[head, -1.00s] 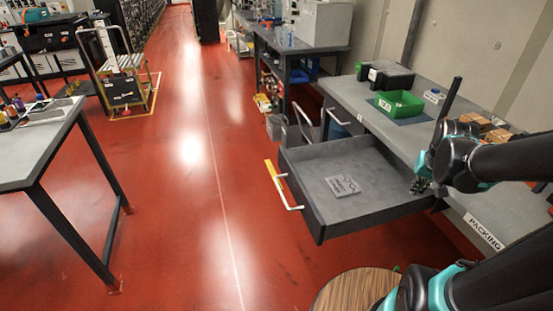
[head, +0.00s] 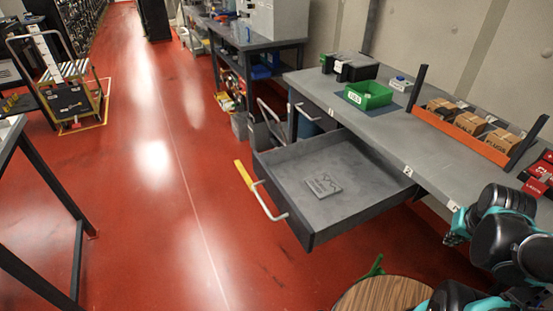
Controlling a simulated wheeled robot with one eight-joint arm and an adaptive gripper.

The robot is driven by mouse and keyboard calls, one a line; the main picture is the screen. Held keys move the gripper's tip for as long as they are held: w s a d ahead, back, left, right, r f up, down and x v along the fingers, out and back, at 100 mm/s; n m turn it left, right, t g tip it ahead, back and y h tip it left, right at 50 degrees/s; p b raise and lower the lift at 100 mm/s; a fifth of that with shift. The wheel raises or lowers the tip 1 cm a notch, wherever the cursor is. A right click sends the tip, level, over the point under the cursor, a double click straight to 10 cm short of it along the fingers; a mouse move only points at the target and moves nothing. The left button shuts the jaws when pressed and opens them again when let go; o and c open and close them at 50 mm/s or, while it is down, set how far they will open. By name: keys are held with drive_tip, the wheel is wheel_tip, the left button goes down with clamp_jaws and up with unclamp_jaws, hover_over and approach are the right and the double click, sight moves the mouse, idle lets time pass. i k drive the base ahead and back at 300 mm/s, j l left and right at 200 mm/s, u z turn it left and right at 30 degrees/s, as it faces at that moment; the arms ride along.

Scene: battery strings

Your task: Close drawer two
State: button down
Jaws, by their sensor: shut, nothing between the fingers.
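A grey drawer (head: 375,205) stands pulled far out from under the grey workbench (head: 385,130), beside a small label "2" (head: 408,171) on the bench edge. Its pale bar handle (head: 268,202) is on the front panel, toward the left. A flat grey plate with dark markings (head: 323,185) lies inside on the drawer floor. My gripper (head: 453,239) is at the right, low in front of the bench, apart from the drawer and its handle. It is shut and empty; its fingertips are small and dark here.
A green bin (head: 369,95), a black case (head: 352,67) and an orange-edged rack of cardboard boxes (head: 462,135) stand on the bench. A round wooden top (head: 385,294) is in front, below the drawer. Red floor left of the drawer is clear.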

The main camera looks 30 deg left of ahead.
sight(372, 185)
drive_tip(key=j+z, duration=0.15)
drive_tip(key=z, duration=0.3)
drive_tip(key=k+z, duration=0.15)
drive_tip(key=z, duration=0.3)
drive_tip(key=k+j+u, duration=0.2)
drive_tip(key=k+u, duration=0.1)
drive_tip(key=u, duration=0.4)
drive_tip(key=k+u, duration=0.15)
drive_tip(key=u, duration=0.35)
drive_tip(key=k+u, duration=0.15)
drive_tip(key=u, duration=0.35)
drive_tip(key=k+j+u, duration=0.1)
drive_tip(key=u, duration=0.35)
drive_tip(key=i+l, duration=0.35)
drive_tip(key=i+u, duration=0.05)
drive_tip(key=i, duration=0.05)
